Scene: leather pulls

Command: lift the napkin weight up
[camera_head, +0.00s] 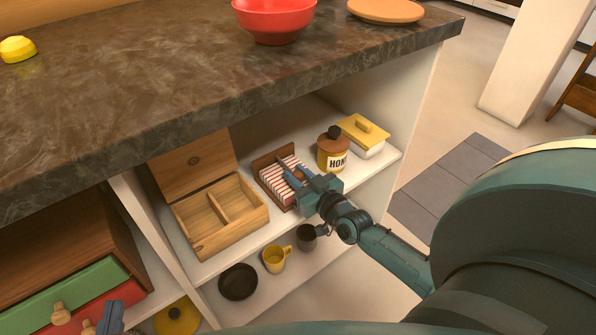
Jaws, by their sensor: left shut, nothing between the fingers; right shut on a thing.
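The napkin holder (270,158) stands on the upper shelf of the open cabinet, with red-and-white striped napkins (273,177) in it. The napkin weight (299,173) shows as a small brown piece over the napkins, mostly hidden by my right gripper. My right gripper (295,176) reaches in from the right and is shut on the napkin weight. I cannot tell whether the weight still touches the napkins. My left gripper (110,318) is at the bottom left, shut and empty, in front of the drawers; only its tip shows.
A honey jar (332,154) and a yellow-lidded dish (362,137) stand right of the holder. An open wooden box (220,217) is at its left. The stone countertop (180,75) overhangs the shelf. Mugs (276,259) and a black bowl (238,282) are below.

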